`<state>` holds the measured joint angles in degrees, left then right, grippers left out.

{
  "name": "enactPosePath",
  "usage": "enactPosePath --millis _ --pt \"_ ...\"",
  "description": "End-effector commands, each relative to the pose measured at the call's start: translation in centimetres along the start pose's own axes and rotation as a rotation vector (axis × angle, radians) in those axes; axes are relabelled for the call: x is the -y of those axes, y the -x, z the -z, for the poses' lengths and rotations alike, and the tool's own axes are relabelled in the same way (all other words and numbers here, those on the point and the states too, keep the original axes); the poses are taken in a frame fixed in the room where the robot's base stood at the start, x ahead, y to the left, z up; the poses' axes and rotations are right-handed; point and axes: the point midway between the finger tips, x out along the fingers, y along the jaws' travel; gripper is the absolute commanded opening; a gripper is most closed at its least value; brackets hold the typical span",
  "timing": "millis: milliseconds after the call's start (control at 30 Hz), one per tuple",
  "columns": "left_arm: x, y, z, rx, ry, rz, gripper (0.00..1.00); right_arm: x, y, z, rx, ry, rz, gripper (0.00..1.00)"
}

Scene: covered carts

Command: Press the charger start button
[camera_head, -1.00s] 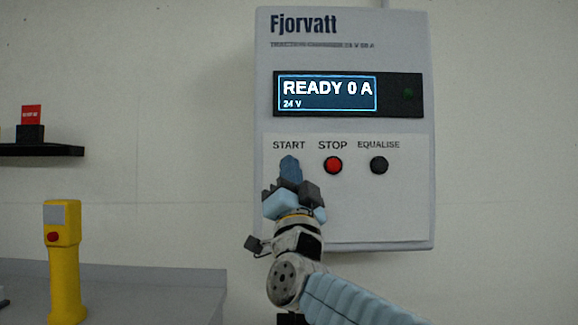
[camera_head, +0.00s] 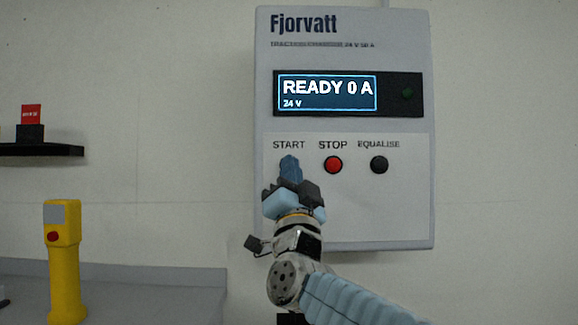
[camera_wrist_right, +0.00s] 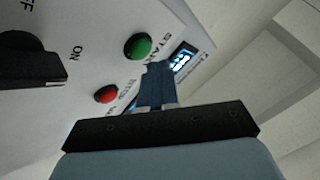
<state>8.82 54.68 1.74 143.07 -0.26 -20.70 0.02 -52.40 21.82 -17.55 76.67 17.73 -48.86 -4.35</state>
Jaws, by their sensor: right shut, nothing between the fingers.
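The grey charger (camera_head: 350,220) hangs on the wall, with a lit display (camera_head: 326,92) reading "READY 0 A" and "24 V". My right gripper (camera_head: 290,162) is shut and empty in front of the panel, just under the START label, hiding the button there. In the right wrist view the green start button (camera_wrist_right: 138,46) shows just left of the dark blue fingertips (camera_wrist_right: 158,72). I cannot tell whether the fingers touch the panel. The red stop button (camera_head: 333,165) is to the right of the gripper. My left gripper is not in view.
A black EQUALISE button (camera_head: 379,165) is right of the stop button. A black ON/OFF knob (camera_wrist_right: 30,62) shows in the right wrist view. A yellow post-like device (camera_head: 64,270) stands at the grey counter (camera_head: 150,295), lower left. A black shelf (camera_head: 42,150) is on the left wall.

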Motion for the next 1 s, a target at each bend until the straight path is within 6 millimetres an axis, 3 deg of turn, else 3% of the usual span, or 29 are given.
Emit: enactPosePath --millis 1000 --pt "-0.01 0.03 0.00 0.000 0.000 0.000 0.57 -0.39 -0.60 -0.43 0.001 -0.001 0.000 0.00"
